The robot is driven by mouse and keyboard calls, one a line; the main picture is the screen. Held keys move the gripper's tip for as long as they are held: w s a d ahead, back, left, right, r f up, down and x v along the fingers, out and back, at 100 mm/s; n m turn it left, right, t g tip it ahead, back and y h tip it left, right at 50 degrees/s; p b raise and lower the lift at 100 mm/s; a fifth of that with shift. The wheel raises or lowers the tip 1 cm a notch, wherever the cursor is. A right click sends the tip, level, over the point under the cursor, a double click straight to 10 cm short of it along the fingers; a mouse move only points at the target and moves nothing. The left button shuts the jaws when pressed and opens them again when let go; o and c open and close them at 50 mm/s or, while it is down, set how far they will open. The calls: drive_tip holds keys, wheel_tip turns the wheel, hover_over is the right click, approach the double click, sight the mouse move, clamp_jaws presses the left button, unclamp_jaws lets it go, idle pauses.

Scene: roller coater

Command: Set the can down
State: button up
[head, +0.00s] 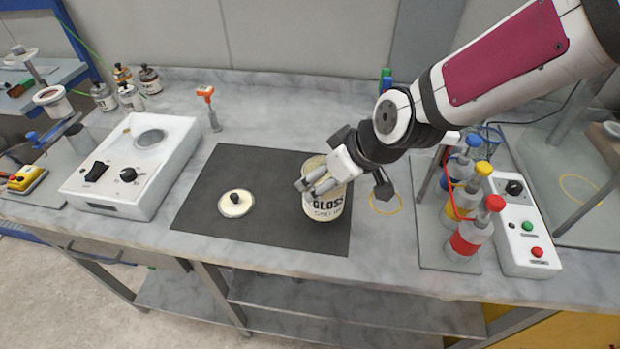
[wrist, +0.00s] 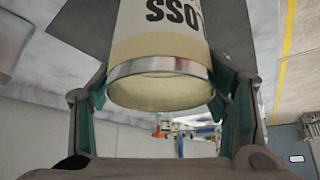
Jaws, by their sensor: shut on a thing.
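A cream can (head: 328,208) labelled GLOSS is at the right part of the black mat (head: 270,165). It looks upright; I cannot tell whether its base touches the mat. My gripper (head: 322,181) is shut on the can near its top, with a finger on each side. The wrist view shows the can (wrist: 160,50) between the two green-padded fingers (wrist: 165,105), with its metal rim and cream top facing the camera. A round cream lid (head: 236,204) with a black knob lies on the mat to the left, apart from the can.
A yellow ring (head: 386,204) is marked on the bench right of the mat. Farther right stand several bottles (head: 467,240) and a white control box (head: 522,236). A white hotplate-like device (head: 135,165) is at left, an orange-topped tool (head: 209,105) behind the mat.

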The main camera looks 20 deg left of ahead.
sight(309, 167)
drive_tip(key=shift+w+a+f, duration=0.1)
drive_tip(key=shift+w+a, duration=0.1)
drive_tip(key=shift+a, duration=0.45)
drive_tip(key=shift+w+a, duration=0.2)
drive_tip(key=shift+a, duration=0.5)
drive_tip(key=shift+w+a+f, duration=0.1)
drive_tip(key=shift+w+a, duration=0.1)
drive_tip(key=shift+a, duration=0.45)
drive_tip(key=shift+f, duration=1.7)
drive_tip(key=shift+f, duration=0.15)
drive_tip(key=o, duration=1.9)
drive_tip(key=shift+o, duration=0.2)
drive_tip(key=shift+d+r, duration=0.1)
drive_tip(key=shift+r, duration=0.2)
drive_tip(key=p+v, duration=0.2)
drive_tip(key=v, duration=0.9)
drive_tip(key=shift+s+r+p, duration=0.15)
drive_tip(key=shift+r+p, duration=0.15)
drive_tip(key=shift+p, duration=0.1)
drive_tip(key=shift+d, duration=0.15)
